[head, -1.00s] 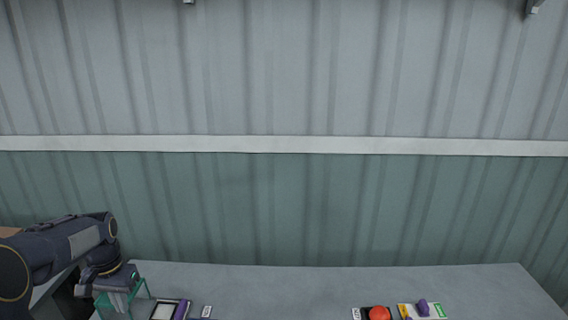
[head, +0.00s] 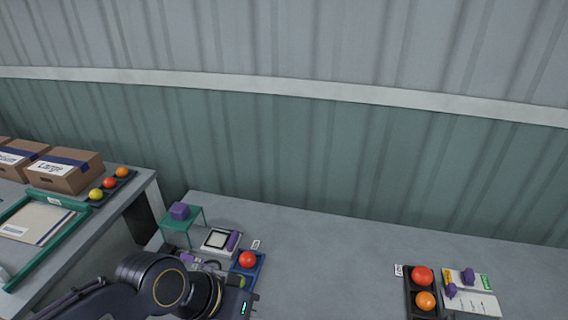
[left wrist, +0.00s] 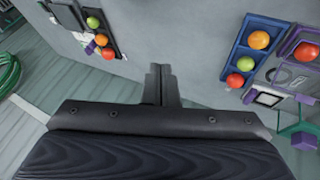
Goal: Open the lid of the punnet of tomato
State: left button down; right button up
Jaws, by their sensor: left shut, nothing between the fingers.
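In the head view, a blue tray (head: 262,262) holds a red tomato (head: 247,260), partly hidden by my left arm. The left wrist view shows the blue tray (left wrist: 246,47) at upper right with orange, red and green tomatoes. My left gripper (left wrist: 160,85) is shut and empty, over bare grey table, apart from the tray. My right gripper is in neither view.
A black tray (head: 408,296) with red and orange tomatoes stands at right beside cards (head: 484,304). A white scale-like device (head: 210,242) and a green stand (head: 190,226) are at the back left. The middle table is clear. Cardboard boxes (head: 62,181) stand on a left table.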

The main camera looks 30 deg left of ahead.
pick_arm(q)
jog(key=w+a+r+g+y+p, duration=0.2)
jog(key=w+a+r+p, duration=0.15)
jog(key=w+a, duration=0.65)
jog(key=w+a+f+n+g, duration=0.1)
jog(key=w+a+f, duration=0.15)
jog(key=a, duration=0.35)
jog(key=w+a+f+g, duration=0.2)
jog(key=w+a, duration=0.2)
jog(key=a, duration=0.2)
jog(key=w+a+f+g+y+p, duration=0.1)
jog(key=a+f+g+p, duration=0.1)
jog(key=a+f, duration=0.8)
jog(key=f+b, duration=0.2)
jog(key=f, duration=0.1)
jog(key=f+b, duration=0.2)
jog(key=f, duration=0.1)
jog(key=s+f+b, duration=0.1)
jog(key=f+b, duration=0.1)
jog(key=f, duration=0.1)
jog(key=shift+s+a+f+b, duration=0.1)
jog(key=shift+a+f+b, duration=0.05)
jog(key=shift+f+b, duration=0.25)
jog(key=r, duration=0.1)
jog(key=s+r+p, duration=0.2)
jog(key=shift+d+r, duration=0.15)
jog(key=shift+d, duration=0.1)
jog(key=shift+s+d+r+p, duration=0.1)
jog(key=shift+s+r+p, duration=0.05)
jog(key=shift+s+p, duration=0.15)
